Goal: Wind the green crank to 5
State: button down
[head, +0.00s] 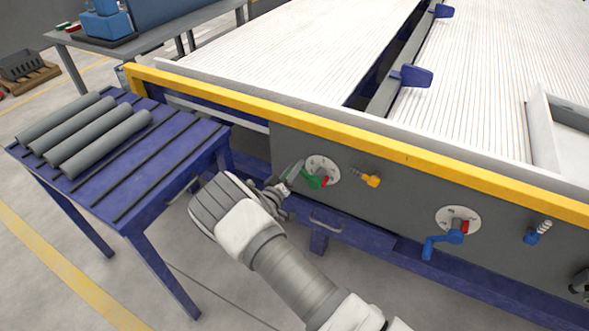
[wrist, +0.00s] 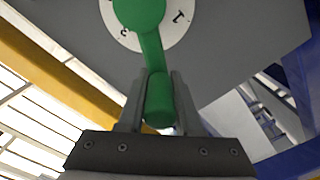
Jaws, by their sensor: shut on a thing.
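The green crank (head: 312,181) sits on a white round dial (head: 323,164) on the grey front panel, below the yellow rail. In the wrist view, the green crank (wrist: 150,45) runs from its hub at the top down to its handle (wrist: 159,100). The white dial (wrist: 182,25) behind it shows a 1 on the right and what looks like a 3 on the lower left; the other marks are hidden or cut off. My gripper (wrist: 158,105) is shut on the crank handle, one finger on each side. In the head view my gripper (head: 282,188) partly hides the handle.
A blue crank (head: 442,240) on its own dial is to the right. An orange knob (head: 372,180) is close beside the green crank's dial. A blue table (head: 165,190) with several grey pipes stands left of my arm. A panel handle (head: 326,222) is just below.

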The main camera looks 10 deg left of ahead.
jog(key=shift+s+d+f, duration=0.1)
jog(key=shift+d, duration=0.05)
jog(key=c, duration=0.6)
grip_release()
jog(key=shift+c, duration=0.2)
jog(key=p+v, duration=0.3)
jog(key=v, duration=1.4)
jog(key=shift+s, duration=0.15)
jog(key=shift+r, duration=0.25)
